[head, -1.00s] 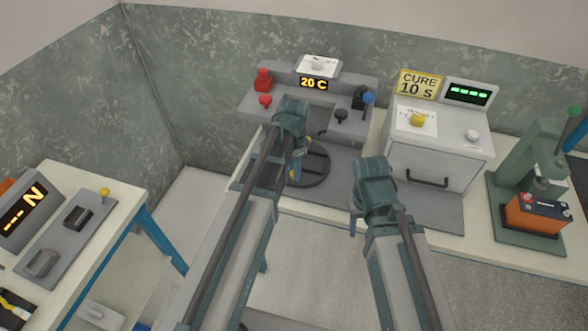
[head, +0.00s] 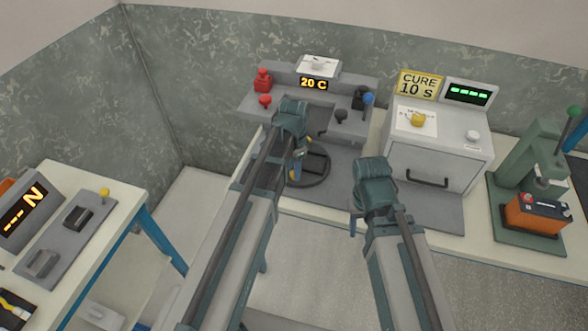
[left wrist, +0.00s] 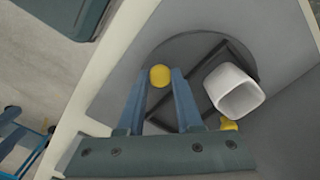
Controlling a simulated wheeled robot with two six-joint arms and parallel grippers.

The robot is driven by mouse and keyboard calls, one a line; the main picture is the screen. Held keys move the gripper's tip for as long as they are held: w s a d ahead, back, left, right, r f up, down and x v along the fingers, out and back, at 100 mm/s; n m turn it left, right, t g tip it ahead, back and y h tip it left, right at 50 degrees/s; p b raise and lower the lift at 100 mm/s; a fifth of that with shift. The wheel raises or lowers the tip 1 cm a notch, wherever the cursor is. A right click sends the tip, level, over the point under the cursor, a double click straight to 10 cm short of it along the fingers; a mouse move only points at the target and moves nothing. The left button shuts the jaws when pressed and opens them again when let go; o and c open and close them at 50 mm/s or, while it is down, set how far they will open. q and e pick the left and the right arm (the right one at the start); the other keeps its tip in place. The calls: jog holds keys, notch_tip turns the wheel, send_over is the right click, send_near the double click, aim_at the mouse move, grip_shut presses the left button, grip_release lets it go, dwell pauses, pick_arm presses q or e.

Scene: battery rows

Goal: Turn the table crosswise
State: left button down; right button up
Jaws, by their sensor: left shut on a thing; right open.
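The table is a dark round turntable (head: 322,180) set in the grey station, with a dark rectangular frame on it. It also shows in the left wrist view (left wrist: 185,48). My left gripper (head: 296,173) is shut on a yellow knob (left wrist: 160,75) at the turntable's rim; its blue fingers stand either side of the knob. A second yellow knob (left wrist: 229,124) shows past the right finger. The frame lies slanted across the disc in the wrist view. My right gripper (head: 358,222) is open and hangs in front of the grey box; its fingers are mostly hidden.
A white hollow piece (left wrist: 236,90) stands over the disc, close to the left fingers. Behind are a 20 C display (head: 314,83) and red and blue knobs. The cure box (head: 432,150) and a green press (head: 530,190) with a battery stand to the right.

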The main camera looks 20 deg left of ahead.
aim_at(307, 179)
pick_arm(q)
jog(key=shift+d, duration=0.15)
dwell(0.5)
jog(key=shift+w+d+n, duration=0.1)
jog(key=shift+d+n, duration=0.65)
jog(key=shift+n, duration=0.55)
jog(key=shift+w+d+n, duration=0.15)
jog(key=shift+d+n, duration=0.35)
jog(key=shift+n, duration=0.25)
jog(key=shift+w+d+n, duration=0.15)
jog(key=shift+d+n, duration=0.3)
jog(key=shift+n, duration=0.3)
jog(key=shift+d, duration=0.1)
jog(key=c, duration=0.6)
grip_release()
jog(key=shift+r, duration=0.2)
